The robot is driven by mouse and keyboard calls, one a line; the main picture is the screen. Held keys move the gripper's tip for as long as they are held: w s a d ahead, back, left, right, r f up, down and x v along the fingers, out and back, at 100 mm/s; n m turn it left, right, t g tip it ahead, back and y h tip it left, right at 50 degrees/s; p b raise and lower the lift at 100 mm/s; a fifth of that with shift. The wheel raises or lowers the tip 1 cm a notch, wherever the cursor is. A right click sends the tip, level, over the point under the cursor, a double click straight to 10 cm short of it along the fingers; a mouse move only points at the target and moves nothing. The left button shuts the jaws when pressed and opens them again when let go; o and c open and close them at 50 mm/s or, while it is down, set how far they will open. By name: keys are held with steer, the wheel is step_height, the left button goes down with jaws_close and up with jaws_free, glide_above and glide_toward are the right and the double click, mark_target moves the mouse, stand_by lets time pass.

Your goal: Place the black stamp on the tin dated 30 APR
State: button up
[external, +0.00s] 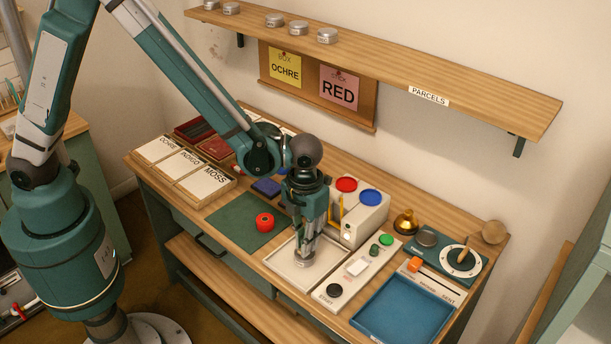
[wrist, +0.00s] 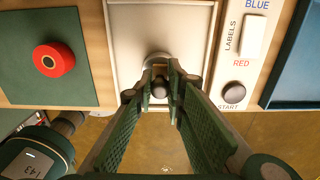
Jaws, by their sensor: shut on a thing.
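My gripper (external: 305,248) points down over the pale tray (external: 283,272) on the table. In the wrist view, its fingers (wrist: 160,74) are shut on a small dark round-topped thing (wrist: 160,89), which looks like the black stamp. A grey round piece (wrist: 156,59), perhaps a tin, shows just beyond the fingertips over the tray. I cannot tell whether the two touch, and no date is legible on it. Several small silver tins (external: 327,35) stand on the wall shelf; their labels are too small to read.
A red round object (external: 265,222) sits on the green mat (external: 233,214) left of the tray. A white button panel (external: 357,268) and blue tray (external: 404,312) lie to the right. A white box with red and blue discs (external: 361,215) stands behind my gripper.

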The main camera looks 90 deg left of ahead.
steer(key=shift+f, duration=0.1)
steer(key=o, duration=0.8)
steer(key=shift+c, duration=0.2)
step_height(320, 180, up, 12)
steer(key=shift+p, duration=0.45)
steer(key=shift+r, duration=0.2)
stand_by(0.6)
